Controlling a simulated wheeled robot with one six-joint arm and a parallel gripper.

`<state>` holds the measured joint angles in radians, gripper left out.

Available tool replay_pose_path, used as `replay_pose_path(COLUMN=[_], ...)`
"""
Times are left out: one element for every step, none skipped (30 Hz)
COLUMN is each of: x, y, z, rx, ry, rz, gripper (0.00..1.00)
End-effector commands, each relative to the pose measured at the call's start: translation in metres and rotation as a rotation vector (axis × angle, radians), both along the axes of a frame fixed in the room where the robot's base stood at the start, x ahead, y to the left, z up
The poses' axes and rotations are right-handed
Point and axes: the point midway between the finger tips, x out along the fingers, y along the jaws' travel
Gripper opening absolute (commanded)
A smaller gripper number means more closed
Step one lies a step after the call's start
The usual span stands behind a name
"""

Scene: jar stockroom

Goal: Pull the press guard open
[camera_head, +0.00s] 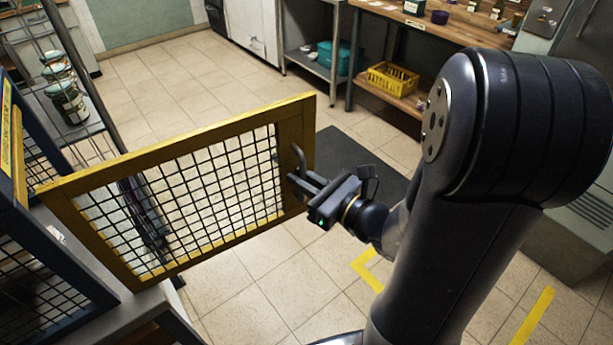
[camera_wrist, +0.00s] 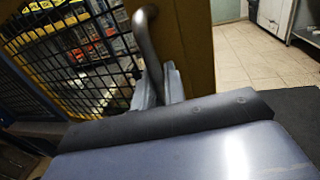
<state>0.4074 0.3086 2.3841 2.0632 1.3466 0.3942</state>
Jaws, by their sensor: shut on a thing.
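The press guard (camera_head: 160,158) is a yellow-framed door with black wire mesh. In the head view it stands swung out from the dark blue press frame (camera_head: 62,262) at the left. A grey curved handle (camera_head: 300,158) is on its right end. My gripper (camera_head: 298,184) is shut on this handle. In the wrist view the handle (camera_wrist: 147,45) rises from between the fingers of my gripper (camera_wrist: 160,85), with the yellow frame (camera_wrist: 190,50) just behind it. The part of the handle between the fingers is hidden.
A rack with several jars (camera_head: 66,102) stands at upper left. A wooden workbench (camera_head: 455,32) with a yellow crate (camera_head: 392,78) below is at upper right. A dark mat (camera_head: 350,160) lies behind my gripper. Tiled floor is clear in the middle.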

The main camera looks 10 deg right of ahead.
Motion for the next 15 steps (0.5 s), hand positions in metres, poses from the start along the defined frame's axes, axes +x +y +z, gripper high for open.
replay_pose_path(x=[-0.0002,-0.0004,-0.0005,-0.0005,-0.0006,-0.0006,-0.0006,-0.0006,-0.0006,-0.0006,-0.0006,-0.0006,-0.0006,-0.0006,-0.0006], y=[0.0007,0.0008,0.0009,0.0009,0.0009,0.0009,0.0009,0.0009,0.0009,0.0009,0.0009,0.0009,0.0009,0.0009,0.0009], z=[0.0009,0.0009,0.0009,0.0009,0.0009,0.0009,0.0009,0.0009,0.0009,0.0009,0.0009,0.0009,0.0008,0.0008,0.0007], rx=[0.001,0.001,0.001,0.001,0.001,0.001,0.001,0.001,0.001,0.001,0.001,0.001,0.0,0.0,0.0], ry=[-0.003,-0.003,-0.003,-0.003,-0.003,-0.003,-0.003,-0.003,-0.003,-0.003,-0.003,-0.003,-0.002,-0.002,-0.002], rz=[0.003,0.004,0.004,0.004,0.005,0.005,0.005,0.005,0.005,0.005,0.005,0.005,0.005,0.005,0.004], gripper=[0.0,0.0,0.0,0.0,0.0,0.0,0.0,0.0,0.0,0.0,0.0,0.14,0.16,0.19,0.22])
